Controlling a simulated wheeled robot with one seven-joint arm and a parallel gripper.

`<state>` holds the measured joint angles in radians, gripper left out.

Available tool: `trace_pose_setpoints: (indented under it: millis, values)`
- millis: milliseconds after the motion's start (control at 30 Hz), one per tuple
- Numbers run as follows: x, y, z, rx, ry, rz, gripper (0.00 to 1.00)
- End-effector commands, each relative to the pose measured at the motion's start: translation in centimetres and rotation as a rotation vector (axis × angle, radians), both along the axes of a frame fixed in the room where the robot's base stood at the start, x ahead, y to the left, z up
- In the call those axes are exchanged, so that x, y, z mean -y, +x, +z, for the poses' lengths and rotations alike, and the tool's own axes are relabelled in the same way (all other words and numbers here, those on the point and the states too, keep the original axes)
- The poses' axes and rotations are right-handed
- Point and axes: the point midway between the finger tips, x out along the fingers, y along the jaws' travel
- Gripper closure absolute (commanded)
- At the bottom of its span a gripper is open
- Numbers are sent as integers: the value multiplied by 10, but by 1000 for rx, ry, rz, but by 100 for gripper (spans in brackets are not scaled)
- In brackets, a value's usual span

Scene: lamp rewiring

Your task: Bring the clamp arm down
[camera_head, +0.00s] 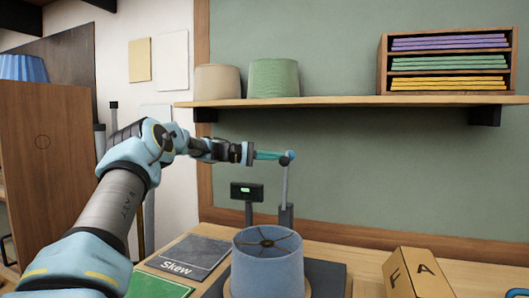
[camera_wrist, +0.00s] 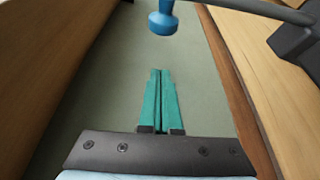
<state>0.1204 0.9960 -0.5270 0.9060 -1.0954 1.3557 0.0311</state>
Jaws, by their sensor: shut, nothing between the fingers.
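The clamp arm (camera_head: 285,184) is a thin grey lever that stands nearly upright from a dark block (camera_head: 286,215) behind the lampshade. A blue knob (camera_head: 290,155) tops it. My gripper (camera_head: 280,155) has its teal fingers shut with nothing between them. It reaches in from the left at knob height. In the wrist view the shut fingertips (camera_wrist: 160,70) point toward the blue knob (camera_wrist: 162,22), with a visible gap in the picture. The grey lever (camera_wrist: 262,9) runs to the dark block (camera_wrist: 296,42) at the upper right.
A blue-grey lampshade (camera_head: 268,268) stands in front of the clamp on a dark mat (camera_head: 328,280). A small display with a green light (camera_head: 246,191) stands left of the lever. A "Skew" panel (camera_head: 188,253) lies left, a cardboard box (camera_head: 420,274) right. A shelf (camera_head: 345,101) hangs above.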

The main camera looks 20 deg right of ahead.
Motion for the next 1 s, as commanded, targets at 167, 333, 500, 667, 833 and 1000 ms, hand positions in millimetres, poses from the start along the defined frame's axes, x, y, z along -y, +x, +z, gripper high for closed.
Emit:
trace_pose_setpoints:
  millis: [167, 333, 500, 667, 833, 1000]
  values:
    - [25, -13, 2, 0, 3, 2, 100]
    - [13, -27, 5, 0, 2, 1, 100]
    - [6, -36, 7, 0, 1, 1, 100]
    - [3, -40, 6, 1, 1, 1, 100]
    - [3, -40, 6, 1, 1, 1, 100]
    - [3, -40, 6, 1, 0, 1, 100]
